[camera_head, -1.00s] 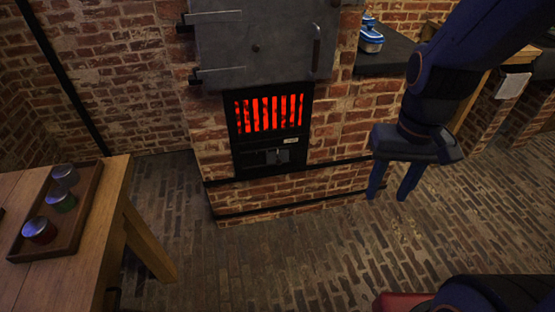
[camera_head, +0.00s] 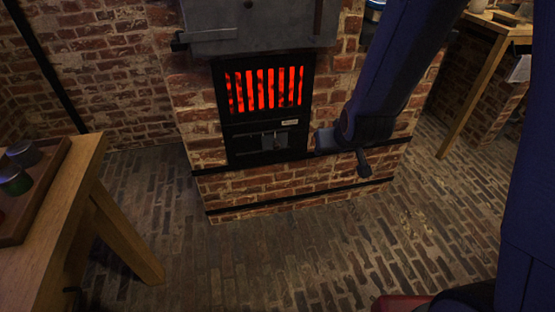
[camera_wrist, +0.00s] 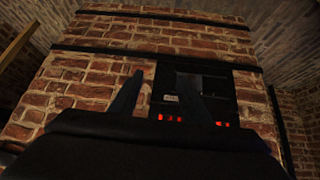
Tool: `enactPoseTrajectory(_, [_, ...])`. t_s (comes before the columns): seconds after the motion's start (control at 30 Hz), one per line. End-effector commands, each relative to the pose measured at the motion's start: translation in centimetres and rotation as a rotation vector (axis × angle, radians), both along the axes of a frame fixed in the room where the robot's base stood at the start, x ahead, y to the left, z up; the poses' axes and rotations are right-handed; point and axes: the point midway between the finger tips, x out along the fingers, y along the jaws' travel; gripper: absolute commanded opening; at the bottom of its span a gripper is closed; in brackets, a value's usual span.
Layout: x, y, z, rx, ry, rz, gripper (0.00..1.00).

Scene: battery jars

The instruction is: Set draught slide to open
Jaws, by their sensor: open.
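The draught slide (camera_head: 268,141) is a small grey plate with a dark tab, low on the black stove front, under the red-glowing grate (camera_head: 265,89) and a small pale label (camera_head: 289,122). My gripper (camera_head: 345,152) is to the right of the slide, by the brick base, and not touching the slide. In the wrist view the stove front appears upside down. There my gripper (camera_wrist: 160,76) has its two fingers apart with nothing between them. The right finger overlaps the slide area in that picture and partly hides it. How far the slide stands open is hard to tell.
A grey iron door (camera_head: 262,25) is above the grate. Black metal bands (camera_head: 250,203) run round the brick base. A wooden table (camera_head: 85,190) with a tray of jars (camera_head: 15,180) stands at left. The brick floor before the stove is clear.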

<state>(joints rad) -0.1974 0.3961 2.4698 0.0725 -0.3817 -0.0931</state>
Motion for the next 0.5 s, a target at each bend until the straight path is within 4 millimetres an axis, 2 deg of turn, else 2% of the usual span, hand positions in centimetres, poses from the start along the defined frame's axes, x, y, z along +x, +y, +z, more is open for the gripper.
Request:
enactPoseTrajectory(0.03, [1.6, 1.1, -2.7, 0.000, -0.049, 0.019, 0.43])
enactPoseTrajectory(0.1, [3.5, 2.4, -4.6, 0.001, -0.132, 0.042, 0.43])
enactPoseTrajectory(0.3, [7.8, 6.1, -9.3, 0.007, -0.368, 0.102, 0.43])
enactPoseTrajectory(0.5, [10.1, 9.6, -13.6, 0.011, -0.606, 0.159, 0.43])
